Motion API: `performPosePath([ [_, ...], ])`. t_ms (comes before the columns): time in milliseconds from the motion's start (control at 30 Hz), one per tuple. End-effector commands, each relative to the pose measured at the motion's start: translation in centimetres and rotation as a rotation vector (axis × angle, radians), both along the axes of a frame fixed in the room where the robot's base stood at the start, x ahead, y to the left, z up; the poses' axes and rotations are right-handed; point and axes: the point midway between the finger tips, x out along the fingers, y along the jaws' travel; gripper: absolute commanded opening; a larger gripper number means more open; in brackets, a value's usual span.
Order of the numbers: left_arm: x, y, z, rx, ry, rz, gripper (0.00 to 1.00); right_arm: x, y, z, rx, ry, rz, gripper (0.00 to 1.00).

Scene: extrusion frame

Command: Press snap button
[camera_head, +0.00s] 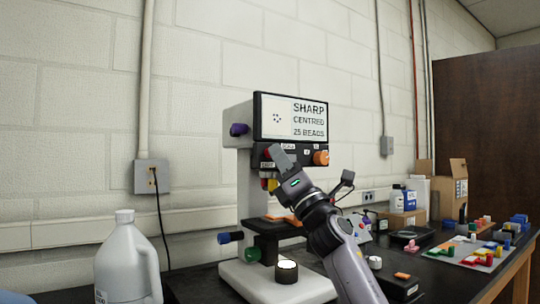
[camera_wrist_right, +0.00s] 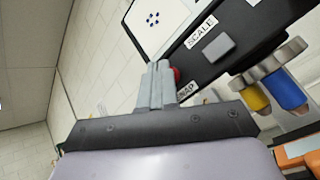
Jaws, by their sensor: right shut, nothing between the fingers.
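The microscope (camera_head: 245,180) stands on the dark bench, with a screen (camera_head: 292,118) reading "SHARP CENTRED 25 BEADS". The red snap button (camera_wrist_right: 176,74) is on the panel below the screen, beside its SNAP label (camera_wrist_right: 188,90). My right gripper (camera_head: 281,155) is shut and empty, its tips at the panel's left part. In the wrist view its closed fingers (camera_wrist_right: 158,80) partly cover the red button; I cannot tell whether they touch it. My left gripper is not in view.
A grey button (camera_wrist_right: 217,47) sits by the SCALE label. Below the panel are objective barrels, yellow (camera_wrist_right: 250,92) and blue (camera_wrist_right: 285,90). An orange knob (camera_head: 321,158) is right of my gripper. A white jug (camera_head: 126,262) stands at left; colored blocks (camera_head: 484,255) lie at right.

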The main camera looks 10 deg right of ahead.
Motion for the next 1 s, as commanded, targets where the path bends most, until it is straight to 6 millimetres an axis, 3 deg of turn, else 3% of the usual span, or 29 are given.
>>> performPosePath([
  [667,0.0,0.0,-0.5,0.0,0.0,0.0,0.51,0.4,0.2,0.0,0.001,0.0,0.001,0.0],
  [1000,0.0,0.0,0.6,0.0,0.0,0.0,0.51,-0.8,-0.3,0.1,-0.001,0.001,-0.003,0.0],
])
